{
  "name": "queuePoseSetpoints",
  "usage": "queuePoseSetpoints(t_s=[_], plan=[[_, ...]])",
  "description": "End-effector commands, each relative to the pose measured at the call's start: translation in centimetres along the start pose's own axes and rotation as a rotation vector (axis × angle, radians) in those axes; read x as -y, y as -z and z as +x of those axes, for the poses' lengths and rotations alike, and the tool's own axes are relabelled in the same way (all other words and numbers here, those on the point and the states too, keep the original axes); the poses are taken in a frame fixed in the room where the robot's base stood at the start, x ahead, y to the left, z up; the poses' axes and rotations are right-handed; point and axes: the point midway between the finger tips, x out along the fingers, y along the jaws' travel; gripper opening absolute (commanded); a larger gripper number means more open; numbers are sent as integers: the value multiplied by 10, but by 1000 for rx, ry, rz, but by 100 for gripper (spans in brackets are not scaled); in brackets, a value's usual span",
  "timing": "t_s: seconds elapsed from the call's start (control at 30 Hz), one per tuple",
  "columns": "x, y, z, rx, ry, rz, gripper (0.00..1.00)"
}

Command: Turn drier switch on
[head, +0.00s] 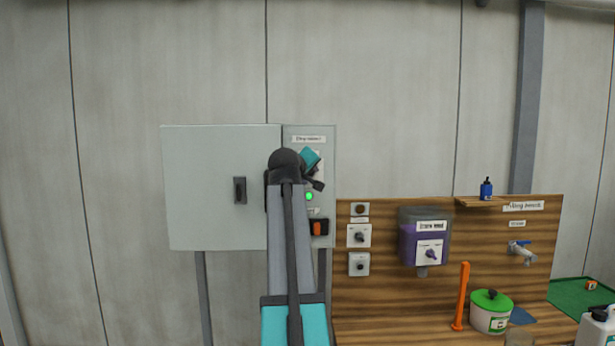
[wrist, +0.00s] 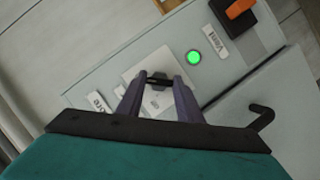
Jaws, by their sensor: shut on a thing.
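My gripper (wrist: 158,84) is shut on the black knob (wrist: 157,77) of a switch with a white plate (wrist: 148,66). The knob lies between the two fingertips, across the picture in the wrist view. Labels beside the plate are partly covered by the fingers and cannot be fully read, so I cannot confirm the switch's name. A lit green lamp (wrist: 194,57) is next to the plate. In the head view my arm hides most of this switch on the narrow grey panel (head: 326,140), and the green lamp (head: 309,196) shows beside my wrist.
An orange switch (wrist: 240,8) labelled Vent is close by; it also shows in the head view (head: 318,228). A wide grey cabinet (head: 205,190) with a black handle (head: 240,190) adjoins the panel. Right are small switches (head: 359,236), a purple dispenser (head: 408,248) and a green-lidded pot (head: 490,318).

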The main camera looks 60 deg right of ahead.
Motion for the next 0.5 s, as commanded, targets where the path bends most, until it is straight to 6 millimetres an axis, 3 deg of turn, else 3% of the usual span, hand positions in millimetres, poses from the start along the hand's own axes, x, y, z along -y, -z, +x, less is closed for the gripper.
queuePoseSetpoints(t_s=[0.5], plan=[[0, -2, 0, 3, 21, 49, 10]])
